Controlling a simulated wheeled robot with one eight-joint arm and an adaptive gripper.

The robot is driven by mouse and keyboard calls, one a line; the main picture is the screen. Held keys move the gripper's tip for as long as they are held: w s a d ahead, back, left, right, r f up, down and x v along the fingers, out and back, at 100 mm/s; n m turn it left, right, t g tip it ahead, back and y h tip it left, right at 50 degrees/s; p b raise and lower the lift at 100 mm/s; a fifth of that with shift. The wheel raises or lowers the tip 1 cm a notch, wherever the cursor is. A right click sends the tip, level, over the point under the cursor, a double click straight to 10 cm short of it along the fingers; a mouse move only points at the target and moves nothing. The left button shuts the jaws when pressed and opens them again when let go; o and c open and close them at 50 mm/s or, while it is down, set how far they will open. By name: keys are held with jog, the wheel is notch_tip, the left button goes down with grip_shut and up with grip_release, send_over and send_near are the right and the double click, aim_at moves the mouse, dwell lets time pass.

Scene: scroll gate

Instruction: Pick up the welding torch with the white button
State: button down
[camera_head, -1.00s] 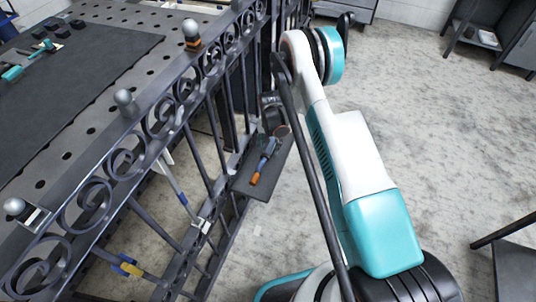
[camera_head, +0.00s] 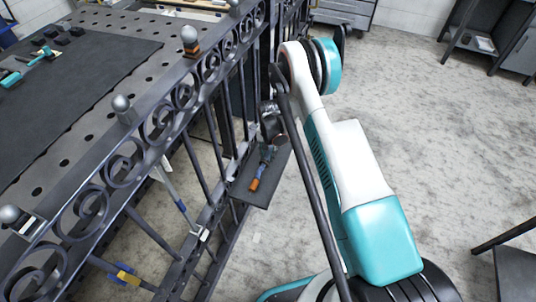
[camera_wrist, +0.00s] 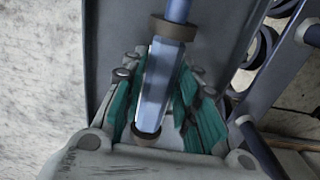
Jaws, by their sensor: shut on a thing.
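The welding torch lies on a small dark shelf (camera_head: 253,197) beside the gate. Its orange end (camera_head: 257,184) points toward the near side of the shelf. In the wrist view its blue-grey, faceted body (camera_wrist: 163,80) with brown collars runs between the teal fingers of my gripper (camera_wrist: 160,98). My gripper is shut on the torch. In the head view my gripper (camera_head: 270,132) is small and dark, at the torch's far end. I cannot make out a white button in either view. I cannot tell whether the torch is clear of the shelf.
The scrolled metal gate (camera_head: 160,125) stands close to the left of my gripper. A perforated bench with a dark mat (camera_head: 60,85) lies behind it. Open floor (camera_head: 410,110) is to the right of my arm. A dark table (camera_head: 515,270) stands at the lower right.

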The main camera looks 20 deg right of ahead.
aim_at(268, 152)
notch_tip(268, 152, up, 20)
jog(key=p, duration=0.6)
jog(key=shift+f, duration=0.15)
dwell(0.3)
